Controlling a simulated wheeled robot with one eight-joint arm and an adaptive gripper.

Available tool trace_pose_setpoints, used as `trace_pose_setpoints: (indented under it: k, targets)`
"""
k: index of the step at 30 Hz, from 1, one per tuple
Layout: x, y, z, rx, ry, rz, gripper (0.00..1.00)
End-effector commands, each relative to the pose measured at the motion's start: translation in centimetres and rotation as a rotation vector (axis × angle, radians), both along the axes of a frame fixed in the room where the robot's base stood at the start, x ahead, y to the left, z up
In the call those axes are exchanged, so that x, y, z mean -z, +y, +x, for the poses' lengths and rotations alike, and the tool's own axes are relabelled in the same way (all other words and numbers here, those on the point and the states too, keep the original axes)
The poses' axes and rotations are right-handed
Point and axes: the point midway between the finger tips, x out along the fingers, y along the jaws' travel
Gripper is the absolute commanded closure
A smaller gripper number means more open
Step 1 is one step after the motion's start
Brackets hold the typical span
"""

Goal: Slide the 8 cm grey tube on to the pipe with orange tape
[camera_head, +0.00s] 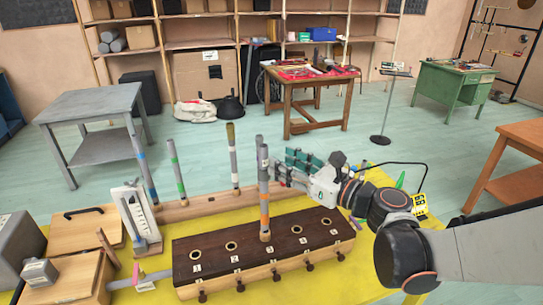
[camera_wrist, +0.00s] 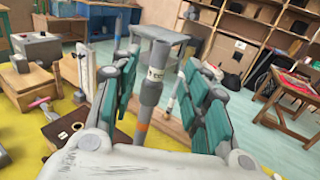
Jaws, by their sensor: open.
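A grey pipe with orange tape (camera_head: 264,209) stands upright in the dark board with numbered holes (camera_head: 205,262). The orange tape also shows in the wrist view (camera_wrist: 142,127). A grey tube with a white label (camera_head: 264,172) is at the pipe's upper part, above the tape, and looks to be around it. In the wrist view the labelled tube (camera_wrist: 150,92) rises between my fingers; its label is too small to read surely. My gripper (camera_head: 284,170) is open, its green-padded fingers on both sides of the tube in the wrist view (camera_wrist: 160,105). Contact cannot be told.
Pipes with blue tape (camera_head: 141,155), green tape (camera_head: 180,186) and an olive top (camera_head: 231,135) stand behind the board in a wooden rack (camera_head: 205,204). A white gauge stand (camera_head: 134,215) and wooden boxes (camera_head: 84,232) are at left. Yellow cloth covers the table.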

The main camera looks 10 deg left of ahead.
Motion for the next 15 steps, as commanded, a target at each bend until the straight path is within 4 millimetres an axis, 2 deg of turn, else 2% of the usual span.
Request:
trace_pose_setpoints:
  k: [1,6,15]
  targets:
    - [0.0,-1.0,-0.4,0.004,0.0,0.0,0.58]
    - [0.0,-3.0,-1.5,0.002,0.0,0.0,0.58]
    - [0.0,-3.8,-2.1,0.0,0.0,0.0,0.58]
